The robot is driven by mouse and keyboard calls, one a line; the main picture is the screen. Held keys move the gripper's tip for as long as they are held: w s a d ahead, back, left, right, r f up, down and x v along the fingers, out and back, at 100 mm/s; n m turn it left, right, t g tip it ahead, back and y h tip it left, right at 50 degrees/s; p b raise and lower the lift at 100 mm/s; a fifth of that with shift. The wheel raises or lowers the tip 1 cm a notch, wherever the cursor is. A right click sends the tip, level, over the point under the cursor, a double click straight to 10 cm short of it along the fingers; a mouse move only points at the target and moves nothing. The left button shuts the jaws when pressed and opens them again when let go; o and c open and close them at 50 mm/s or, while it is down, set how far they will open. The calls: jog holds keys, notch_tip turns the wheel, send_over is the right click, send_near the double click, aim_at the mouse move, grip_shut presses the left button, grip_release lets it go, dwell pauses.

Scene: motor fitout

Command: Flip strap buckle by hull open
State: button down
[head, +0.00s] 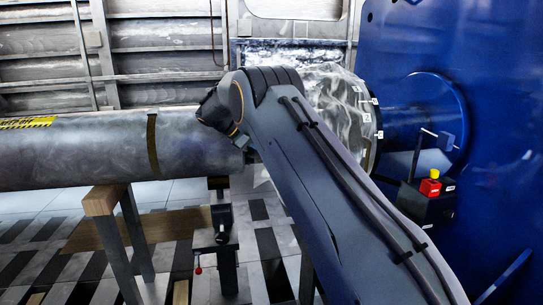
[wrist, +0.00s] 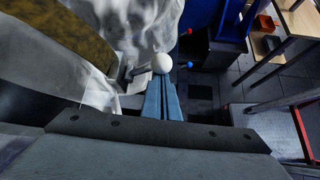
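The blue hull wall (head: 455,60) fills the right of the head view, with a blue round boss where the shaft meets it. A pale crinkled cover (head: 335,90) wraps the shaft beside it and also shows in the wrist view (wrist: 130,25). In the wrist view a brown-gold band (wrist: 75,35) runs across the upper left. A grey lever with a white ball knob (wrist: 162,63), perhaps the buckle, stands at the cover. My gripper (wrist: 160,85) has its blue fingers together, tips at the knob; contact is unclear. In the head view my arm hides the fingers and buckle.
The grey shaft (head: 75,150) rests over a wood-topped trestle (head: 105,200). A dark box with a red and yellow button (head: 430,185) sits by the hull. In the wrist view, tables (wrist: 300,20) stand at right, with open floor (wrist: 240,85) between.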

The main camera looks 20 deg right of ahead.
jog(key=shift+r, duration=0.2)
notch_tip(320, 180, down, 4)
jog(key=a+r+b, duration=0.1)
jog(key=a, duration=0.2)
jog(key=w+b+v, duration=0.1)
jog(key=b+v, duration=0.1)
jog(key=v, duration=0.6)
jog(key=shift+w, duration=0.25)
jog(key=shift+r, duration=0.15)
